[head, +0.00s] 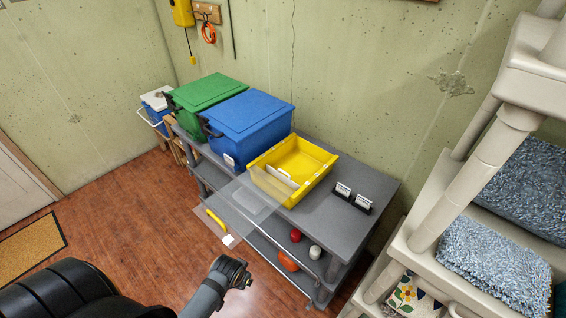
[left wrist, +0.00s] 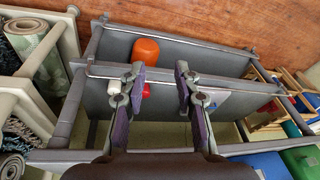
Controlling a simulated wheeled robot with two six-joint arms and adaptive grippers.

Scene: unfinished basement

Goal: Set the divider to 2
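The yellow bin (head: 318,184) stands open on the top of the grey cart. A pale upright plate (head: 282,176), which looks like the divider, stands across its inside near the front left. Any numbers or slots are too small to read. A see-through panel (head: 232,208) extends from the bin's front left over the cart edge, with a yellow bar (head: 215,218) and a white tab at its outer part. In the left wrist view my left gripper (left wrist: 160,72) is open and empty over the cart's shelves. Its fingertips are not clear in the head view. My right gripper is out of view.
Blue (head: 248,118) and green (head: 208,92) lidded boxes stand left of the bin. Two small black card holders (head: 343,193) stand right of it. Red, white and orange items are on lower shelves. A beige shelf rack (head: 430,205) with towels bounds the right.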

